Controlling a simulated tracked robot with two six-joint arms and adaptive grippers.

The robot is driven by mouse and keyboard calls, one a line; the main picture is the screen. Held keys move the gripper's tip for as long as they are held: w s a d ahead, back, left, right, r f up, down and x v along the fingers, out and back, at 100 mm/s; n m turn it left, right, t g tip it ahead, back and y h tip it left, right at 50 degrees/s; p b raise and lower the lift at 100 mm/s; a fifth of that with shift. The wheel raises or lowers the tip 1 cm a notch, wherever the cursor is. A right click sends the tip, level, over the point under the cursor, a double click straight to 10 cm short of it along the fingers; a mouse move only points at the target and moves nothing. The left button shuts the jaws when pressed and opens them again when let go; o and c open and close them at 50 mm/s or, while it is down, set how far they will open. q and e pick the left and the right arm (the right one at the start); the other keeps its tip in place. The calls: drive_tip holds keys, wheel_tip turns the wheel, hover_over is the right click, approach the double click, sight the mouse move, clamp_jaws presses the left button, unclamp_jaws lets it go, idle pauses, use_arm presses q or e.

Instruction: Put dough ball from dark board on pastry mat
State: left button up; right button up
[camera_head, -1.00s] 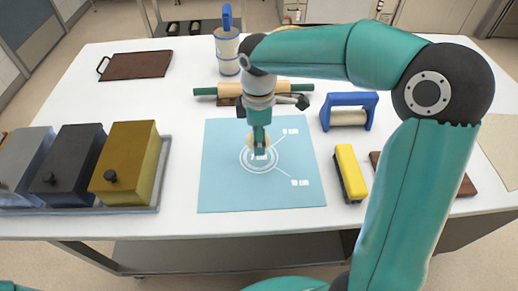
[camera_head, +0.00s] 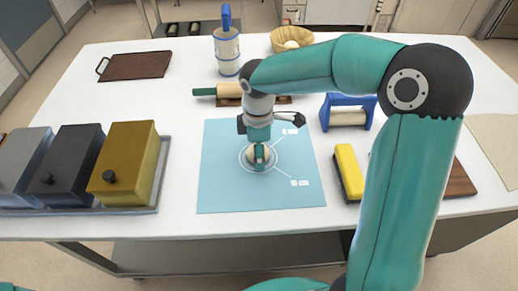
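The pale dough ball (camera_head: 251,159) is at the ring mark in the middle of the light blue pastry mat (camera_head: 222,190). My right gripper (camera_head: 259,158) points down over the mat with its fingers at the ball, one finger in front; it looks shut on the ball. The far finger and the ball's contact with the mat are hidden. A dark brown board with a handle (camera_head: 136,66) lies bare at the back left. Another dark brown board (camera_head: 459,182) lies at the right, partly behind my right arm. My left gripper is out of view.
Lidded bins, one yellow (camera_head: 128,160), stand on a tray at the left. A rolling pin (camera_head: 204,92), flour sifter (camera_head: 227,52) and wooden bowl (camera_head: 280,42) are behind the mat. A blue-handled tool (camera_head: 349,111) and yellow brush (camera_head: 349,170) stand right of it.

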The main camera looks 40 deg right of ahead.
drive_tip(key=shift+r, duration=0.1)
wheel_tip(320, 180, up, 12)
drive_tip(key=shift+p, duration=0.45)
idle(0.3)
idle(0.5)
